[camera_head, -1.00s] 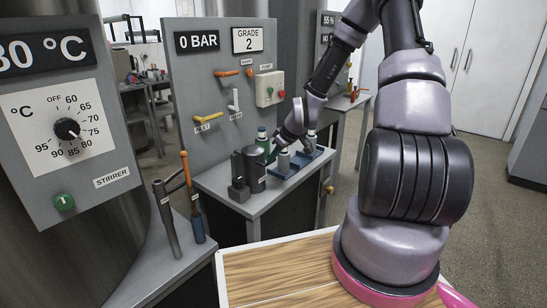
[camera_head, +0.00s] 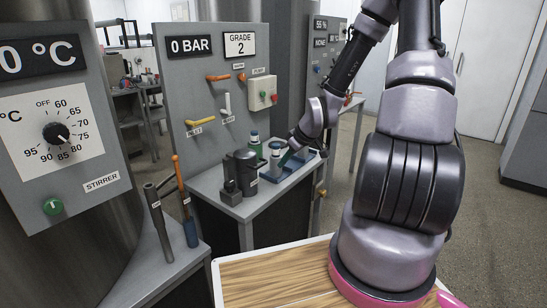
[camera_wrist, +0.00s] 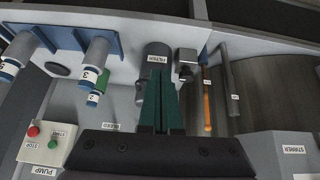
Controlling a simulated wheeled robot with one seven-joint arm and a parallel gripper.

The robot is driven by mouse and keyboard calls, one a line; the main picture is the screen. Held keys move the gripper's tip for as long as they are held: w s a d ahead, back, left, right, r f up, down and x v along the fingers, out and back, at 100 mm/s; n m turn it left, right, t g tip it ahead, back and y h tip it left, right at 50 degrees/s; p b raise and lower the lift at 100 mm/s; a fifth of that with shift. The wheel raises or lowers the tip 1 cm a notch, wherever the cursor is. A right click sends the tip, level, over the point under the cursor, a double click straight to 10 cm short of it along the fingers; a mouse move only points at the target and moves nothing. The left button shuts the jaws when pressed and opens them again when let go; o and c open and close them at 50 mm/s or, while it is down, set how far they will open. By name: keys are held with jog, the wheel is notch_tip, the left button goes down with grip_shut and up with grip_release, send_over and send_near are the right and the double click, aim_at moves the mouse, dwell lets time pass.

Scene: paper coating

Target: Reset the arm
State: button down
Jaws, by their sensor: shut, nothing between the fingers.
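My gripper (camera_wrist: 162,78) is shut and empty. In the wrist view, its dark green fingers lie together in front of the grey filter cylinder (camera_wrist: 157,52); I cannot tell whether they touch it. A bottle labelled 3 (camera_wrist: 94,58) stands in the blue rack (camera_wrist: 60,22), left of the fingers in the wrist view.
The dark filter unit (camera_head: 242,166) stands on the bench beside the blue rack (camera_head: 296,170). Behind is a grey panel (camera_head: 205,150) with valve handles and a pump switch box (camera_head: 262,93). Two handled tools (camera_head: 187,215) stand at left. Open floor lies at right.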

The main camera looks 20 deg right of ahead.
jog(key=s+d+r+m+h, duration=0.1)
jog(key=s+r+m+h, duration=0.2)
jog(key=r, duration=0.7)
jog(key=s+d+r+m+h, duration=0.1)
jog(key=s+d+r+m, duration=0.3)
jog(key=r, duration=0.6)
jog(key=s+a+r+m+t+y, duration=0.1)
jog(key=s+a+r+m, duration=0.1)
jog(key=s+r, duration=0.5)
jog(key=s+a+r+m+y, duration=0.1)
jog(key=s+a+r+m, duration=0.1)
jog(key=s+a+r, duration=0.2)
jog(key=s+r, duration=0.3)
jog(key=shift+s+a+m+t, duration=0.2)
jog(key=shift+s+m+t, duration=0.1)
jog(key=shift+s+t, duration=0.1)
